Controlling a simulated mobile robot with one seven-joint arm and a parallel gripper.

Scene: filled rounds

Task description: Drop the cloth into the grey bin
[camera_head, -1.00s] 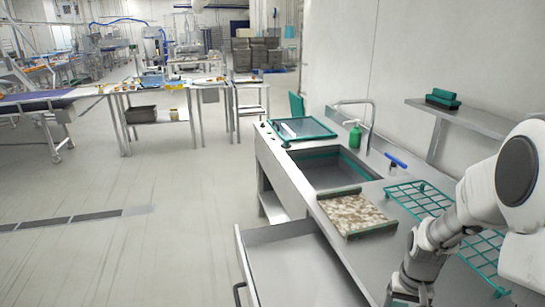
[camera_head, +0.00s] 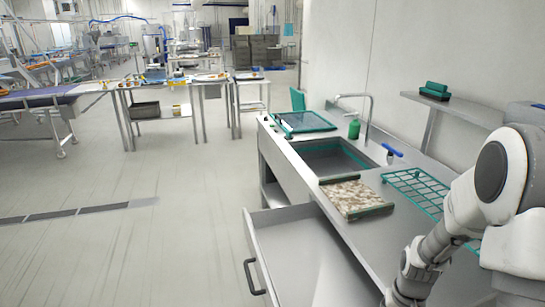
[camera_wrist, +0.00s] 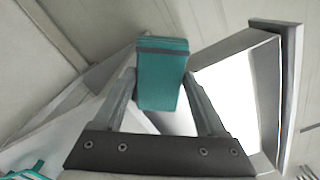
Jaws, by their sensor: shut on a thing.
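A folded teal cloth (camera_wrist: 162,72) is in the wrist view, between the two fingers of my gripper (camera_wrist: 163,95). The gripper is shut on it and holds it up, with an open drawer below and to the right. In the head view my arm runs down the right side and leaves the bottom edge, so the gripper and cloth are out of that picture. A dark grey tub (camera_head: 146,110) sits on the lower shelf of the far table, well away from my arm. I cannot tell if it is the grey bin.
The open drawer (camera_head: 300,255) sticks out from the steel counter (camera_head: 370,235). The counter has a sink (camera_head: 333,158), a pebbled tray (camera_head: 354,198) and a green rack (camera_head: 420,188). A wall shelf holds teal pads (camera_head: 435,91). Open floor (camera_head: 150,240) lies to the left.

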